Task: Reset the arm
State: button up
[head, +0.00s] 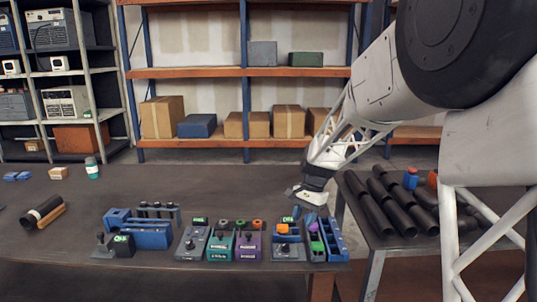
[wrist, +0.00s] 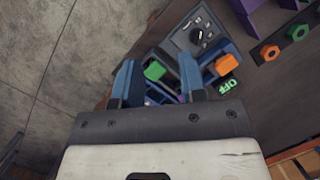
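My gripper (head: 303,208) hangs above the right end of the workbench (head: 150,187), near the blue trays (head: 333,240). In the wrist view my gripper (wrist: 158,68) has its two blue fingers spread apart, with no object visibly clamped between them. A green block (wrist: 154,70) shows through the gap, and appears to lie in the tray area below. An orange block (wrist: 226,65) is just right of the right finger. A black flanged pipe (head: 42,212) lies at the bench's far left.
Grey, teal (head: 220,245) and purple (head: 248,245) fixtures line the bench's front edge, beside a blue rack (head: 140,232). Black pipes (head: 375,208) lie on a side table at right. Shelves with boxes (head: 162,117) stand behind. The bench's middle rear is mostly clear.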

jog(key=s+d+r+n+t, duration=0.1)
jog(key=s+r, duration=0.2)
jog(key=s, duration=0.4)
jog(key=s+d+r+n+h, duration=0.1)
jog(key=s+d+r, duration=0.15)
jog(key=s, duration=0.35)
jog(key=s+d+r+n+t, duration=0.1)
jog(key=s+r, duration=0.2)
jog(key=s, duration=0.4)
jog(key=s+d+n+t, duration=0.1)
jog(key=s+n, duration=0.1)
jog(key=s, duration=0.8)
jog(key=s+d+n+t+h, duration=0.1)
jog(key=s+d+n, duration=0.1)
jog(key=s, duration=0.8)
jog(key=shift+f+t+h, duration=0.3)
jog(key=shift+f, duration=0.15)
jog(key=shift+s, duration=0.1)
